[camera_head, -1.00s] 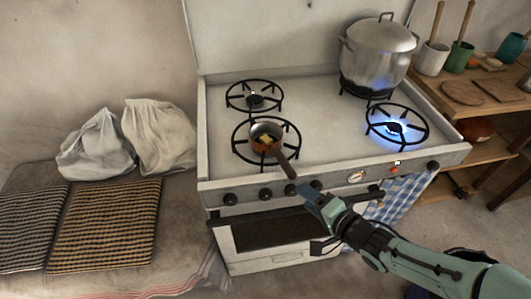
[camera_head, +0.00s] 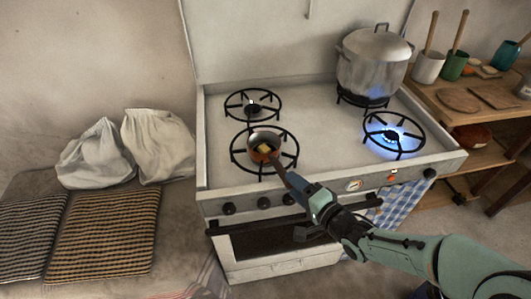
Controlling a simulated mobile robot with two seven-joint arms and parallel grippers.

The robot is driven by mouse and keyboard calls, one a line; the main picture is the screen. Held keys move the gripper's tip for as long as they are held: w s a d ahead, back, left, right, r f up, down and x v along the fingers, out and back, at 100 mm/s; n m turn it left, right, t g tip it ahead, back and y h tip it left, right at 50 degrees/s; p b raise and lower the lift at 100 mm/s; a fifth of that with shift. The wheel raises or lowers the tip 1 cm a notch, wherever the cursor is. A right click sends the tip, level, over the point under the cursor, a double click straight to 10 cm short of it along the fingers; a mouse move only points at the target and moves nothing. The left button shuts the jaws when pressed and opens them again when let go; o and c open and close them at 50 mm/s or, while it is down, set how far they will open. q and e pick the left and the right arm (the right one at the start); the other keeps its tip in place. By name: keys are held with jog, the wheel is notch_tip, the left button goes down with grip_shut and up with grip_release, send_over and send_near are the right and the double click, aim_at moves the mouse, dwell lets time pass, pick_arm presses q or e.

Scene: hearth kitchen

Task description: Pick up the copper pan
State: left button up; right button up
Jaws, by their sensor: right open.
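The copper pan (camera_head: 264,143) sits on the front-left burner of the white stove, with a yellow piece in it. Its dark handle (camera_head: 279,170) points toward the front edge, down and right. My right gripper (camera_head: 296,186) is at the handle's near end, its fingers open and lined up along the handle. The gripper hides the end of the handle, and I cannot tell whether the fingers touch it. My left gripper is not in view.
The front-right burner (camera_head: 392,135) has a lit blue flame. A big lidded steel pot (camera_head: 372,65) stands on the back-right burner. The back-left burner (camera_head: 252,106) is empty. A wooden shelf (camera_head: 440,100) with cups is at the right; cloth sacks (camera_head: 158,145) lie at the left.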

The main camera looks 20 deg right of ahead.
jog(key=b, duration=0.1)
send_near(273, 160)
jog(key=w, duration=0.1)
jog(key=w+a+f, duration=0.1)
jog(key=w, duration=0.1)
jog(key=shift+w+a+f, duration=0.1)
jog(key=shift+a+f, duration=0.2)
jog(key=shift+f, duration=0.1)
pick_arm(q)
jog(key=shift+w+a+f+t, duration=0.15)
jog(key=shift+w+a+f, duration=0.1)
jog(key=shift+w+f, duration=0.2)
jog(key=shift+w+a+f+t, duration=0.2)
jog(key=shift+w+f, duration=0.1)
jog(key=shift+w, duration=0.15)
pick_arm(e)
jog(key=shift+r, duration=0.1)
grip_shut()
